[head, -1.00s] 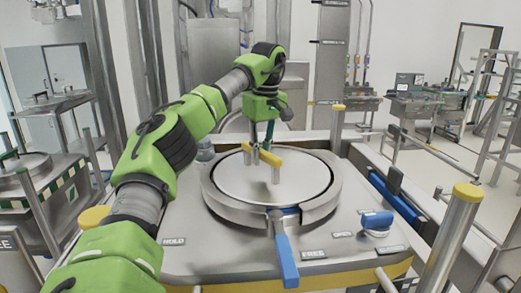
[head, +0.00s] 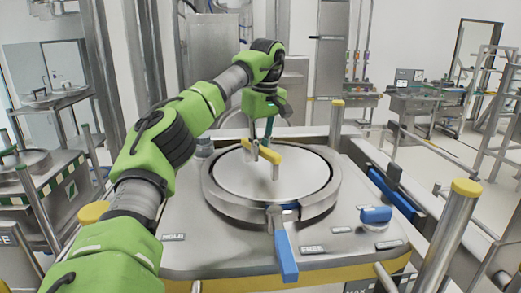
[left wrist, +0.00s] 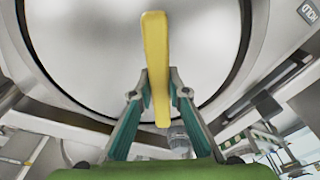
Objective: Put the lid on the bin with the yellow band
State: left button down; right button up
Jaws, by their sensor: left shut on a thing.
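The round steel lid (head: 245,178) with a yellow bar handle (head: 264,152) lies inside the raised steel clamp ring (head: 225,204) on top of the bin. A dark gap shows along part of its edge; I cannot tell whether it is fully seated. A yellow band (head: 345,278) runs along the front below the bin's steel top. My left gripper (head: 262,143) is above the lid, shut on the handle near its far end. In the left wrist view its fingers (left wrist: 157,92) stand on both sides of the yellow handle (left wrist: 156,50). My right gripper is not in view.
A blue lever (head: 285,257) sticks out from the ring's front. A blue knob (head: 376,215) sits on the right of the top. Steel posts with yellow caps (head: 467,187) stand around it. Another station with a striped edge (head: 48,188) is at the left.

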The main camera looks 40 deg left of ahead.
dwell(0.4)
pick_arm(q)
jog(key=c, duration=1.9)
grip_release()
jog(key=shift+s+f, duration=0.15)
jog(key=shift+r, duration=0.3)
jog(key=r, duration=0.3)
jog(key=d+r, duration=0.1)
jog(key=r, duration=0.5)
jog(key=shift+s+d+r, duration=0.15)
jog(key=shift+d+r, duration=0.05)
jog(key=shift+r, duration=0.1)
jog(key=shift+d+r, duration=0.1)
jog(key=shift+r, duration=0.95)
